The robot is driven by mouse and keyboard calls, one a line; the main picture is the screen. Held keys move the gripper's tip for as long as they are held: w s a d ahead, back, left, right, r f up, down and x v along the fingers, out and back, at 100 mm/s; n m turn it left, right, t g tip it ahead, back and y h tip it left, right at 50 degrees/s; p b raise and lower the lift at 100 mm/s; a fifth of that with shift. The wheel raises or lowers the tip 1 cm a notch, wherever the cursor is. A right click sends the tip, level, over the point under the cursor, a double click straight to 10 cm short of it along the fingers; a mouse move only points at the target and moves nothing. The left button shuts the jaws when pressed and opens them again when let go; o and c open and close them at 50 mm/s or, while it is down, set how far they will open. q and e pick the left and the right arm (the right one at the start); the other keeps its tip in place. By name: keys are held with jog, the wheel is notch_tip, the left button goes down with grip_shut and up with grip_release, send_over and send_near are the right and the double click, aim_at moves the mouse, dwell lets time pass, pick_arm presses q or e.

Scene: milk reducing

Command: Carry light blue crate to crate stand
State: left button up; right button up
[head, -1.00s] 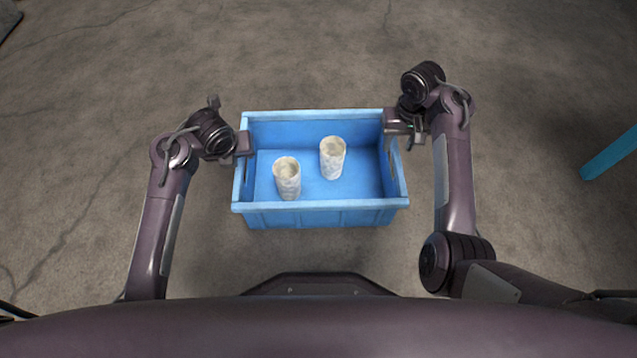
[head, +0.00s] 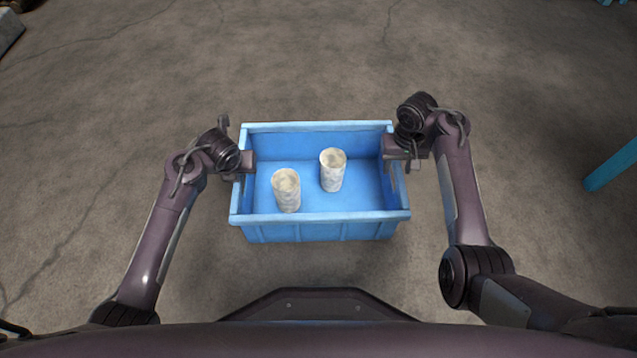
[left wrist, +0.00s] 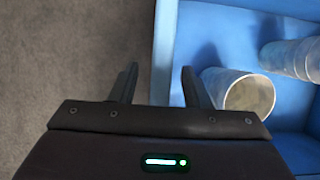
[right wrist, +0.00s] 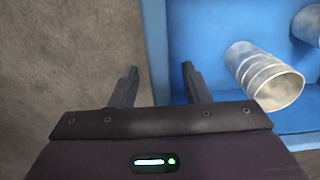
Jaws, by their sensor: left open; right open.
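The light blue crate (head: 320,228) is upright in the middle of the head view, with two pale cylindrical containers (head: 286,190) (head: 332,170) standing inside. My left gripper (head: 245,162) is at its left side wall and my right gripper (head: 393,148) at its right side wall. In the left wrist view, the open fingers (left wrist: 160,67) straddle the crate's rim, one outside and one inside. In the right wrist view, the open fingers (right wrist: 160,66) straddle the opposite rim the same way. The lower finger parts are hidden in the head view. No crate stand is identifiable.
Bare grey concrete floor (head: 300,60) surrounds the crate, clear ahead and to both sides. A grey object (head: 10,30) shows at the top left corner.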

pick_arm(q)
jog(key=shift+x, duration=1)
pick_arm(e)
jog(key=shift+f, duration=0.95)
pick_arm(q)
grip_shut()
pick_arm(e)
grip_shut()
pick_arm(q)
jog(key=shift+r, duration=0.1)
pick_arm(e)
jog(key=shift+w, duration=0.1)
